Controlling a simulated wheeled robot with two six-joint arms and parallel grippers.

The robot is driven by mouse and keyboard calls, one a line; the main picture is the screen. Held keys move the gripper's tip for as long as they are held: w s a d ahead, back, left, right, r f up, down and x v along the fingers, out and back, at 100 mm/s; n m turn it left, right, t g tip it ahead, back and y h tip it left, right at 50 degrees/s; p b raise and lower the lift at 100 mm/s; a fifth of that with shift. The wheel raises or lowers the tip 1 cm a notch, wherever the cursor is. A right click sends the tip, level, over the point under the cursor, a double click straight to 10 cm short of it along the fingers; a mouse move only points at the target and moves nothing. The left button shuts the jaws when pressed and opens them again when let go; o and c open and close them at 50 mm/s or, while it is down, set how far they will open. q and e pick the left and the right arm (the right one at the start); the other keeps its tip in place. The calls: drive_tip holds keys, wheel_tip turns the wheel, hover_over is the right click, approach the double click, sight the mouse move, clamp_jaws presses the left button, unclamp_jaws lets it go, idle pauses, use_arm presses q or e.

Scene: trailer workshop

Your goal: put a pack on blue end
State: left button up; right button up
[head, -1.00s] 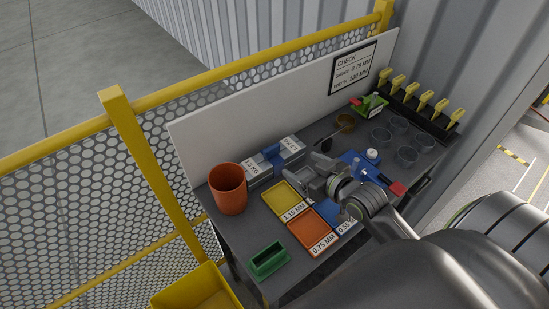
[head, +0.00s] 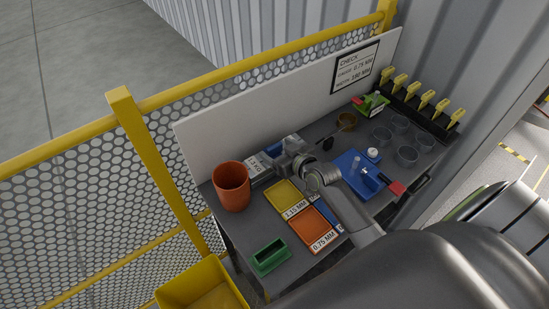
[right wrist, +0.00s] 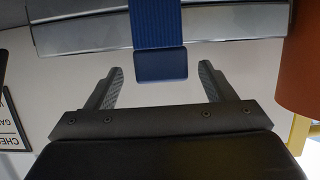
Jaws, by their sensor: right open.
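Grey blocks with white weight labels (head: 258,166) lie along the foot of the white board, with a blue part (head: 285,142) between them. My right gripper (head: 288,153) is over these blocks and hides much of them. In the right wrist view, a blue strap (right wrist: 155,22) crosses a grey block (right wrist: 85,32) and ends in a blue tab (right wrist: 160,63). The open right fingers (right wrist: 161,76) stand either side of the tab, apart from it, with nothing held. I cannot tell which part is the pack or the blue end. My left gripper is out of view.
An orange cup (head: 231,187) stands left of the blocks. Yellow (head: 283,197) and orange (head: 313,225) trays, a green holder (head: 269,257) and a blue fixture (head: 352,172) occupy the bench. Clear cups (head: 406,156) stand at right. The white board (head: 240,133) rises close behind the blocks.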

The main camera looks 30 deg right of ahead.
drive_tip(key=shift+p+x, duration=0.35)
drive_tip(key=shift+x, duration=1.7)
drive_tip(key=shift+s, duration=0.1)
clamp_jaws()
drive_tip(key=shift+r, duration=0.15)
